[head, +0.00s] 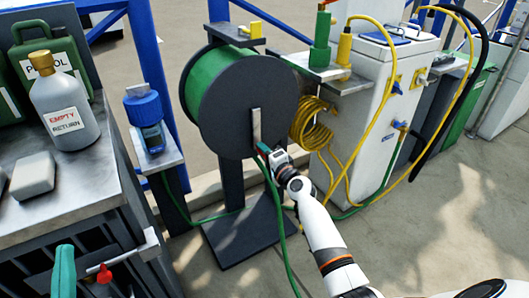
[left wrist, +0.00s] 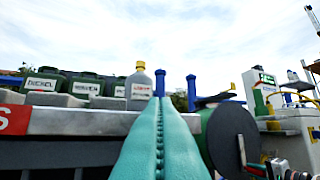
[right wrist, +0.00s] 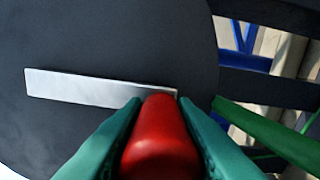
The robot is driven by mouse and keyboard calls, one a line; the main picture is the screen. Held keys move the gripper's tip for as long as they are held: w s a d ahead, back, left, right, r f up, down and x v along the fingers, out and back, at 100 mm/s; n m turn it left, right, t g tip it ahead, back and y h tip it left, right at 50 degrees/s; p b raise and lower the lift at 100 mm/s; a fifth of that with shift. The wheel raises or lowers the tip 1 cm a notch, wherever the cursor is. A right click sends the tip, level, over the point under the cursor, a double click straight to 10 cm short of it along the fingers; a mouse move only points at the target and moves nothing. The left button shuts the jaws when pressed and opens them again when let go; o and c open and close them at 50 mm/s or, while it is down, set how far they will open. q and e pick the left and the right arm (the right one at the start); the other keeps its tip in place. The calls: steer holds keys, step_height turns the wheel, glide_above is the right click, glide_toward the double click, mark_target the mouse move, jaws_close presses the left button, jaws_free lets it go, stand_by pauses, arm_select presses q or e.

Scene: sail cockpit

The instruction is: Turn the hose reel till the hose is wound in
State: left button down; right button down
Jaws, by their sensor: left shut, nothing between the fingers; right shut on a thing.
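The hose reel (head: 240,110) is a dark round drum with green hose (head: 205,80) wound on it, standing on a dark post and base plate. Loose green hose (head: 284,240) hangs down in front of the base and also runs along the floor. A silver crank arm (head: 257,126) crosses the reel face; it shows in the right wrist view (right wrist: 90,87). My right gripper (head: 266,150) is shut on the red crank knob (right wrist: 160,135) at the arm's lower end. My left gripper (head: 64,265) is shut and empty, low at the left beside the bench; its fingers fill the left wrist view's middle (left wrist: 160,125).
A metal bench (head: 75,185) at left bears a grey bottle (head: 65,110), green cans (head: 52,50) and a pale block. A blue-capped container (head: 145,115) stands on a small shelf. A white pedestal (head: 370,110) with a yellow coil (head: 315,120) stands right of the reel.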

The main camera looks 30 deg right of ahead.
steer(key=c, duration=1.2)
jaws_free()
steer(key=shift+o, duration=0.2)
steer(key=shift+s, duration=0.1)
steer(key=shift+s, duration=0.25)
arm_select(q)
step_height(320, 180, down, 9)
steer(key=w+a+g+y+p, duration=0.1)
steer(key=g+y+p, duration=0.1)
steer(key=g, duration=0.4)
steer(key=shift+w+r, duration=0.2)
steer(key=shift+w, duration=0.15)
arm_select(e)
steer(key=s, duration=1.1)
steer(key=shift+s+d, duration=0.15)
steer(key=shift+d, duration=0.25)
